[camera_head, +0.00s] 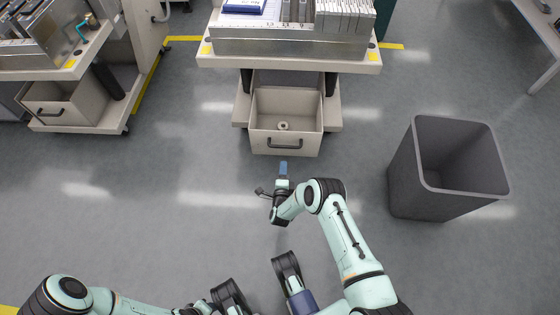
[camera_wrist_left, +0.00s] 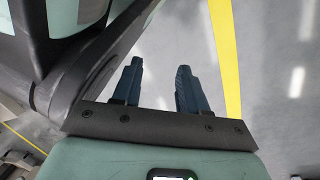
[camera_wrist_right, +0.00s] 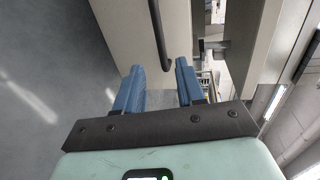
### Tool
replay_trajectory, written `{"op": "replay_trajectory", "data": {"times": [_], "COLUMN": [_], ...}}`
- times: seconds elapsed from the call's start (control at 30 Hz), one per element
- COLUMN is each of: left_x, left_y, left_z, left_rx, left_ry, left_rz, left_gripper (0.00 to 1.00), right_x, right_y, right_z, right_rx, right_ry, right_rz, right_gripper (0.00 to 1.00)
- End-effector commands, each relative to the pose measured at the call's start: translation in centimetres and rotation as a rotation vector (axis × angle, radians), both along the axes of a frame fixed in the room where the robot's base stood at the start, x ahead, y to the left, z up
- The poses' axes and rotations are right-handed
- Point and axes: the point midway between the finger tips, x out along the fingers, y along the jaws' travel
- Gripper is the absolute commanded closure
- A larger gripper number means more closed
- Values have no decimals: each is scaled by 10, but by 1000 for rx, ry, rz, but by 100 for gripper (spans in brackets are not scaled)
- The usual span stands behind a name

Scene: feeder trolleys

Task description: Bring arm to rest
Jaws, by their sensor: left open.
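My right arm reaches forward over the floor. Its gripper (camera_head: 284,168) hangs in front of the open trolley drawer (camera_head: 287,143), apart from it. In the right wrist view the blue fingers of the right gripper (camera_wrist_right: 158,78) stand apart with no held object visible, and the drawer's dark handle (camera_wrist_right: 160,35) shows beyond them. My left arm lies low at the left of the head view, where its fingers cannot be made out. In the left wrist view the left gripper (camera_wrist_left: 157,78) is open and empty above the floor, close to dark and pale green parts of my own body.
The drawer holds a small round part (camera_head: 283,125). Above it a trolley top (camera_head: 290,62) carries metal boxes. A grey bin (camera_head: 440,190) stands at the right. Another trolley (camera_head: 75,118) is at the far left. The floor between my arms and the trolleys is clear.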

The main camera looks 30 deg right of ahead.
Motion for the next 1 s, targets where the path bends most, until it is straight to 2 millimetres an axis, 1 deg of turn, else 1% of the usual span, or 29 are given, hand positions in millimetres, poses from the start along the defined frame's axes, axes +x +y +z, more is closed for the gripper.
{"op": "replay_trajectory", "data": {"times": [0.27, 0.37, 0.43, 0.47, 0.5, 0.57, 0.6, 0.67, 0.7, 0.77, 0.8, 0.83, 0.87, 0.9, 0.97, 1.0], "left_x": [0, 1, 3, 4, 3, -3, -8, -14, -18, -22, -26, -28, -30, -32, -33, -34], "left_y": [0, 1, 2, 1, -1, -8, -13, -20, -25, -31, -36, -39, -42, -46, -50, -53], "left_z": [1, 13, 33, 44, 60, 86, 103, 127, 142, 164, 178, 188, 199, 211, 227, 237], "left_rx": [0, 0, -1, -2, -7, -23, -34, -52, -62, -77, -88, -96, -103, -113, -124, -131], "left_ry": [-1, -8, -18, -22, -23, -14, -5, 9, 19, 32, 43, 53, 60, 69, 81, 87], "left_rz": [0, 2, 7, 8, 4, -10, -19, -34, -43, -58, -66, -73, -80, -89, -99, -106], "left_gripper": [57, 57, 57, 57, 57, 57, 57, 57, 57, 57, 57, 57, 57, 57, 57, 57], "right_x": [-1, -12, -30, -41, -56, -79, -96, -126, -147, -182, -205, -223, -242, -264, -295, -314], "right_y": [0, 4, 11, 15, 23, 36, 45, 59, 67, 80, 89, 95, 101, 108, 116, 122], "right_z": [0, 2, 6, 10, 17, 35, 47, 65, 77, 98, 113, 125, 138, 155, 181, 197], "right_rx": [-1, -11, -28, -38, -53, -87, -111, -145, -165, -193, -210, -221, -231, -242, -254, -257], "right_ry": [6, 78, 190, 251, 338, 470, 559, 688, 769, 880, 948, 997, 1039, 1089, 1146, 1174], "right_rz": [4, 46, 116, 157, 219, 327, 405, 532, 620, 759, 858, 934, 1011, 1109, 1245, 1328], "right_gripper": [61, 61, 61, 61, 61, 61, 61, 61, 61, 61, 61, 61, 61, 61, 61, 61]}}
